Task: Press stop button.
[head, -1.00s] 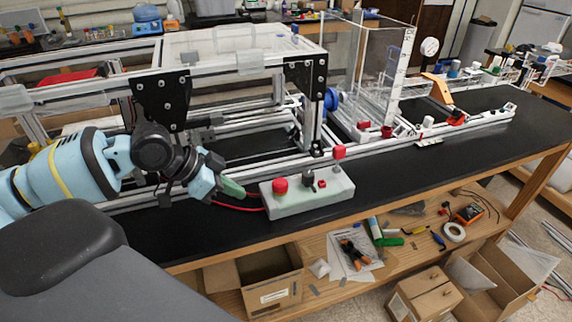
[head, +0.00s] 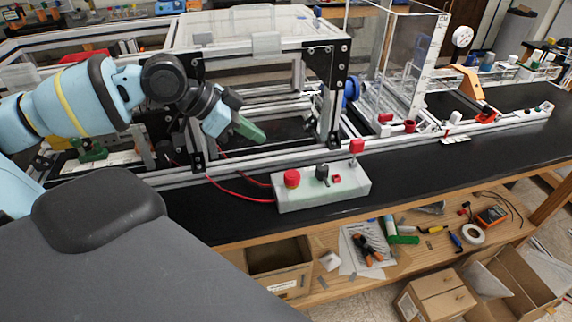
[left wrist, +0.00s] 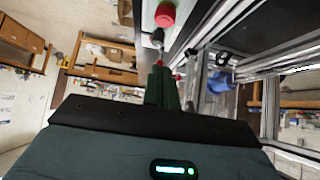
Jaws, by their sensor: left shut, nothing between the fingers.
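A pale control box (head: 322,192) sits on the black bench top, near its front edge. On it are a round red stop button (head: 291,178) at the left end, a dark knob (head: 321,172), a small red square button (head: 337,179) and a red piece on a stem (head: 356,147). My left gripper (head: 252,134), with green fingers, is shut and empty. In the head view it appears above and left of the box, apart from the button. In the left wrist view the red button (left wrist: 165,14) shows beyond the fingertips (left wrist: 159,68). My right gripper is out of view.
A metal extrusion frame (head: 330,100) with black plates stands behind the box. A clear tank (head: 405,60) stands to its right. A red cable (head: 235,190) runs from the box's left end. The bench top right of the box is clear.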

